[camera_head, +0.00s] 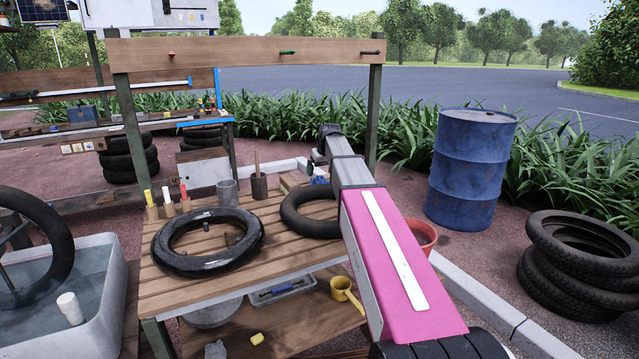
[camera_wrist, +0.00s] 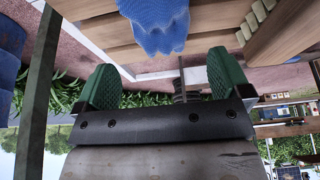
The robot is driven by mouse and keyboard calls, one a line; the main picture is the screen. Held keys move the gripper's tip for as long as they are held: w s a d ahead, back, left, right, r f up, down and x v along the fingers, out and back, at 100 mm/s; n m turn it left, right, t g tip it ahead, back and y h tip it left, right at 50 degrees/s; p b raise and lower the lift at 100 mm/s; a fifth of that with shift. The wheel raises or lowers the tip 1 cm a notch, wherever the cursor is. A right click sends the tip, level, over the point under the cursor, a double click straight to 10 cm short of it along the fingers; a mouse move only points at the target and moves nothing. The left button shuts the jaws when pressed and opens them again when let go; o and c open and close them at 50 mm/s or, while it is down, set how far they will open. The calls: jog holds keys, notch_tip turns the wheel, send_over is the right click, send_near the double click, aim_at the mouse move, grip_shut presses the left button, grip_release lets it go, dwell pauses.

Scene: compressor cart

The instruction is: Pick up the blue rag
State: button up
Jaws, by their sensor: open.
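The blue rag (camera_wrist: 158,20) shows at the top of the wrist view, hanging in folds at the edge of a wooden slatted surface. A small blue patch (camera_head: 318,179) beside the far end of my arm in the head view looks like the same rag, mostly hidden. My gripper (camera_wrist: 162,62) has its two green fingers spread wide with nothing between them. The rag lies ahead of the gap between the fingertips, apart from them. In the head view my arm hides most of the gripper.
The slatted bench (camera_head: 190,285) holds a black tyre (camera_head: 170,262), another tyre (camera_head: 290,212), and wooden-handled tools. A wooden rail (camera_head: 230,51) on posts spans above the bench's back. A red bucket (camera_head: 427,236), blue barrel (camera_head: 468,170) and stacked tyres (camera_head: 575,285) stand right.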

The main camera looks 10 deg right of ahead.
aim_at(319, 177)
jog(key=x, duration=0.4)
jog(key=shift+w+a+f, duration=0.1)
jog(key=shift+a+f, duration=0.1)
jog(key=shift+f, duration=0.1)
jog(key=c, duration=1)
jog(key=shift+r, duration=0.15)
jog(key=shift+r, duration=0.65)
notch_tip(319, 177, up, 3)
jog(key=shift+f, duration=0.1)
jog(key=s+a+r, duration=0.2)
jog(key=a, duration=0.1)
jog(key=s+a+r, duration=0.2)
jog(key=a, duration=0.1)
jog(key=s+a+r, duration=0.2)
jog(key=a, duration=0.1)
jog(key=shift+s+a+r, duration=0.3)
jog(key=shift+o, duration=0.3)
